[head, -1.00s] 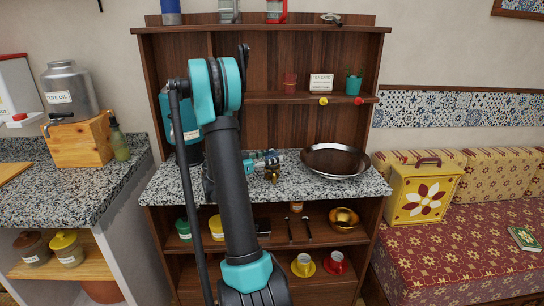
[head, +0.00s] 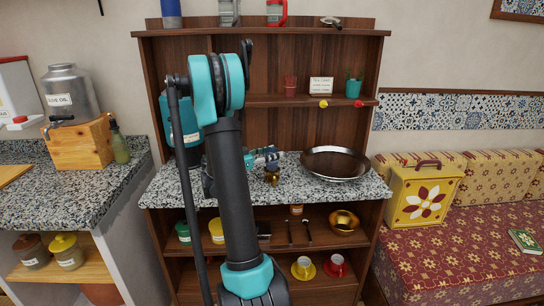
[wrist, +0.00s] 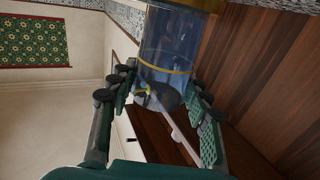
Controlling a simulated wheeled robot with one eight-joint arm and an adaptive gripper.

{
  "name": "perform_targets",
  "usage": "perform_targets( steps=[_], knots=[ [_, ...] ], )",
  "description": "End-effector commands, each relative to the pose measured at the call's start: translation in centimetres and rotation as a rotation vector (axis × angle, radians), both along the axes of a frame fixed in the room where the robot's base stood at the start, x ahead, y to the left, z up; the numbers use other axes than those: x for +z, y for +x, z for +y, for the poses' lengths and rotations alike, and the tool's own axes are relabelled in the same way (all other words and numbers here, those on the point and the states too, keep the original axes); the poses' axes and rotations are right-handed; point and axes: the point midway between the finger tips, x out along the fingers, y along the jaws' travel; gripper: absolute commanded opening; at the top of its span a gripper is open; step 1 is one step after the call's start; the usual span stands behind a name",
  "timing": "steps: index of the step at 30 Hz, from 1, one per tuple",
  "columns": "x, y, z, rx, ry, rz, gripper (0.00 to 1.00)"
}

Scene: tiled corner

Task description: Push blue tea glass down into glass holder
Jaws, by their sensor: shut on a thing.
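The blue tea glass (wrist: 166,52) is clear, blue-tinted and has a thin gold band, at the top of the wrist view. My gripper (wrist: 160,78) has its fingers on either side of the glass and is shut on it. A gold edge (wrist: 200,4) shows at the far end of the glass, probably the glass holder. In the head view my gripper (head: 266,159) is low over the granite counter, partly behind my arm. The small brass glass holder (head: 271,176) stands right below it. How deep the glass sits in the holder cannot be told.
A wide round pan or tray (head: 335,164) stands on the granite counter (head: 310,190) just right of the gripper. The cabinet's wooden back (head: 300,130) rises close behind. A shelf (head: 320,97) with small items runs above. Cups and a brass bowl (head: 343,221) sit below.

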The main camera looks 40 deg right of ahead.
Motion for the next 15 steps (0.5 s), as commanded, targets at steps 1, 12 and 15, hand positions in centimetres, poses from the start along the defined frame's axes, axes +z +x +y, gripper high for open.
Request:
perform_targets(
  steps=[1,12,15],
  knots=[
    [0.22,-0.03,0.01,0.000,0.000,0.000,0.17],
    [0.96,-0.01,0.00,0.000,0.000,0.000,0.17],
    [0.95,-0.01,0.00,0.000,0.000,0.000,0.17]
  ],
)
